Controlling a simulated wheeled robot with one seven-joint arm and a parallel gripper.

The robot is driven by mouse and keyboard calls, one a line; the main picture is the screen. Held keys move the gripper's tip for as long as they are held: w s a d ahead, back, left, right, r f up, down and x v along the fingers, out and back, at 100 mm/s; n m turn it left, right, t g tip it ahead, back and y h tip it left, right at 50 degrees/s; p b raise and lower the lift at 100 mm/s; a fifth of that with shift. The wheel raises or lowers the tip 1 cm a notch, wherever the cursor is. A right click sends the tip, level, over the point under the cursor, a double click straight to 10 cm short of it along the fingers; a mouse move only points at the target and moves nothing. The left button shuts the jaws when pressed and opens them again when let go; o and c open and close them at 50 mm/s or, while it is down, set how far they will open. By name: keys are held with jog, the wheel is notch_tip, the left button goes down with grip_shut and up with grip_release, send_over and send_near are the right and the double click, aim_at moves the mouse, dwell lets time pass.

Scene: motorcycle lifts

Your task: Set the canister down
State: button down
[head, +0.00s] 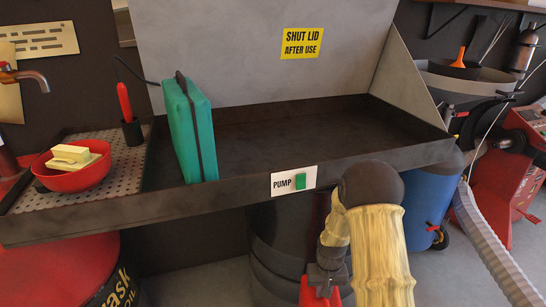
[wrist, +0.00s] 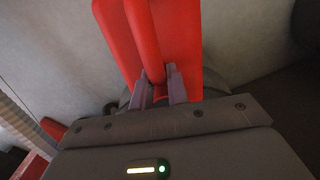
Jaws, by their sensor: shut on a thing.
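A red canister (wrist: 184,30) fills the top middle of the wrist view. My gripper (wrist: 160,88) is shut on its bar-like red handle, with a grey finger on each side. In the head view, part of the red canister (head: 318,293) shows at the bottom edge, beside my arm and below the front of the wash basin. Most of it is cut off by the frame, so its base and what lies under it are hidden.
The wash basin (head: 300,118) has bare floor at its middle and right; a teal container (head: 190,130) stands upright at its left. A red bowl (head: 72,176) sits on the perforated shelf. A blue drum (head: 428,205) and grey hose (head: 490,235) are at right.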

aim_at(327, 305)
notch_tip(327, 305, up, 19)
jog(key=s+p, duration=0.1)
jog(key=p, duration=2.3)
jog(key=shift+s+r, duration=0.15)
jog(key=shift+s, duration=0.2)
jog(key=s+f, duration=0.1)
jog(key=f, duration=0.4)
jog(key=s+f, duration=0.1)
jog(key=f, duration=0.4)
jog(key=s+f, duration=0.2)
jog(key=f, duration=0.3)
jog(key=shift+a+f, duration=0.1)
